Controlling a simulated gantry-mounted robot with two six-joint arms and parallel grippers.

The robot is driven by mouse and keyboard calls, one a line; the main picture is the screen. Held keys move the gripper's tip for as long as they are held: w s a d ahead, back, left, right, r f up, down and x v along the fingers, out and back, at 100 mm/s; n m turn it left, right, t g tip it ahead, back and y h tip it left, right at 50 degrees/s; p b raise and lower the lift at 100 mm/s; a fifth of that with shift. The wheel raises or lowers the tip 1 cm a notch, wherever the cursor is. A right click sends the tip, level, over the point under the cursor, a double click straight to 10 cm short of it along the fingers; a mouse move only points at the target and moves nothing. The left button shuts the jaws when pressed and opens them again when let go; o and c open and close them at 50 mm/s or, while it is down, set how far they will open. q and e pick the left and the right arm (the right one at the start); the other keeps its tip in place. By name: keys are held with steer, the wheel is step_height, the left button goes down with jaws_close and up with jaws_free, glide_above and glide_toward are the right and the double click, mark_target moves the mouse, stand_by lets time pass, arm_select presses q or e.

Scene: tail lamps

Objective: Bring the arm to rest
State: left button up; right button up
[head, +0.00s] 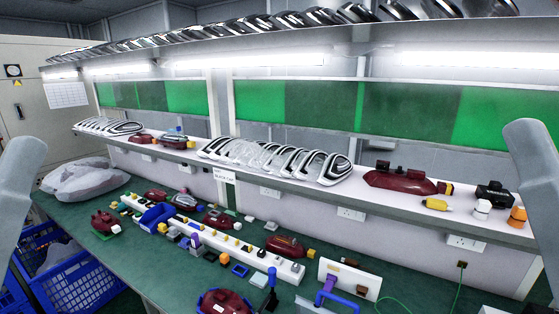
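Pale grey links of my two arms show at the left and right edges of the head view. Neither gripper shows, so I cannot see whether they are open or hold anything. Dark red tail lamps lie on the green bench (130,262). One lamp (225,302) is at the front edge of the view, partly cut off. Another lamp (285,246) sits at the right part of the white fixture strip (262,262). A lamp (105,222) lies at the left of the bench. A larger lamp (400,181) lies on the white shelf (480,222).
Blue crates (70,290) stand at the lower left beside the bench. Grey bags (85,180) lie at its back left. A blue-handled clamp (335,292) stands near a white plate (348,278) at the front right. Clear lamp covers (275,160) line the shelf.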

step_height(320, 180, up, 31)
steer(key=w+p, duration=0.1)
steer(key=p, duration=3.1)
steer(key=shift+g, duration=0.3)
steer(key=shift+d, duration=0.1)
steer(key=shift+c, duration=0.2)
